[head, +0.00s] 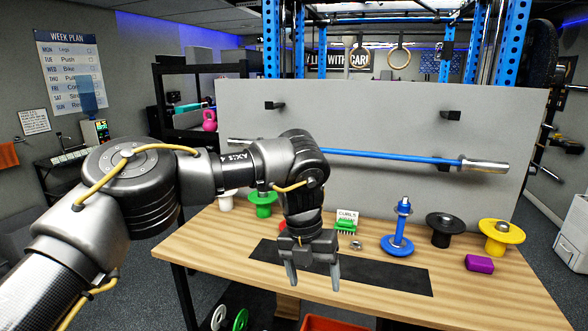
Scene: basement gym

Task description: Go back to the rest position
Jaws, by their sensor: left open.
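My left gripper (312,270) hangs over the wooden table with its fingers pointing down. It is open, with nothing between its fingers, above the dark mat (385,281). My left arm reaches in from the left and hides part of the table's back left and part of the bar behind it. My right gripper does not show.
The table (225,237) carries a green disc stand (263,208), a blue stand (399,240), a black one (444,226), a yellow one (499,236) and a purple block (479,263). A blue bar (395,156) crosses the grey panel (390,110) behind.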

